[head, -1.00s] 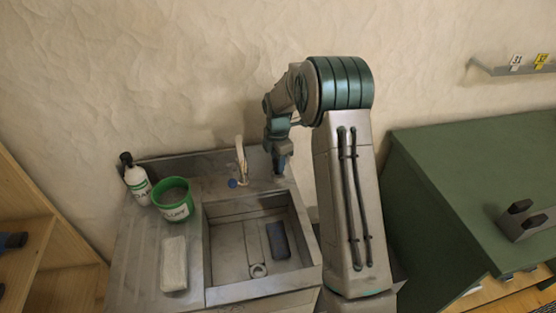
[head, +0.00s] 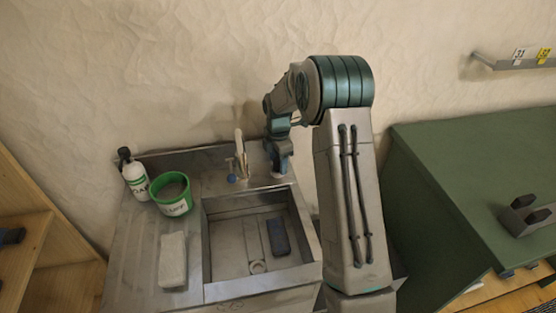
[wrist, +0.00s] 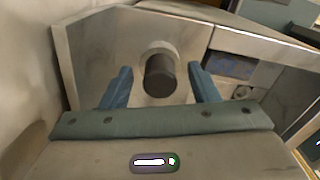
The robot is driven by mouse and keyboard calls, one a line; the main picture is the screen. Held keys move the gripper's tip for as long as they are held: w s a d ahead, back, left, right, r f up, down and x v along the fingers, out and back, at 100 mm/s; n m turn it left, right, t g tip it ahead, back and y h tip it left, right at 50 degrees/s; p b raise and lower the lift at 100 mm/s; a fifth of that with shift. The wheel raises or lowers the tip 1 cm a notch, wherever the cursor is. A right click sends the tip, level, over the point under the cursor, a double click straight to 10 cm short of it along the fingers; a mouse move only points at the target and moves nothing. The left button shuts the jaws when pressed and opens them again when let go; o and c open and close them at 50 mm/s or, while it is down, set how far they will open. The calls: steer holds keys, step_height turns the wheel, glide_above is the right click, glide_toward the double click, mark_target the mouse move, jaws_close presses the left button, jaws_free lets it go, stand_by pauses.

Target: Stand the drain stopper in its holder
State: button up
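My gripper (wrist: 160,82) is over the right part of the sink's back ledge, to the right of the tap. Its two blue fingers stand apart, one on each side of a dark round cylinder (wrist: 160,76), with a gap on both sides. A paler round collar (wrist: 157,49) shows around the cylinder's far end. The cylinder looks like the drain stopper in its holder, but I cannot tell how it is seated. In the head view my gripper (head: 280,168) hides this spot. The drain (head: 257,267) is a pale ring in the basin floor.
A tap (head: 240,155) rises left of my gripper. The sink basin (head: 228,240) holds a dark blue block (head: 278,237). A green-rimmed bucket (head: 173,206), a white bottle (head: 135,178) and a pale block (head: 173,260) stand on the left drainboard. A green cabinet (head: 460,165) is at the right.

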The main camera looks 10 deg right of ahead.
steer(key=shift+r, duration=0.1)
step_height(320, 180, up, 14)
steer(key=b, duration=0.1)
stand_by(0.5)
steer(key=s+r+m+t, duration=0.1)
steer(key=s+r+m, duration=0.2)
steer(key=s+m, duration=0.35)
steer(key=s+r+m+t, duration=0.1)
steer(key=s+r+m, duration=0.2)
steer(key=s, duration=0.6)
steer(key=s+f+m+t, duration=0.1)
steer(key=s+f+m, duration=0.2)
steer(key=s+m, duration=0.8)
steer(key=s, duration=0.6)
steer(key=shift+s, duration=0.35)
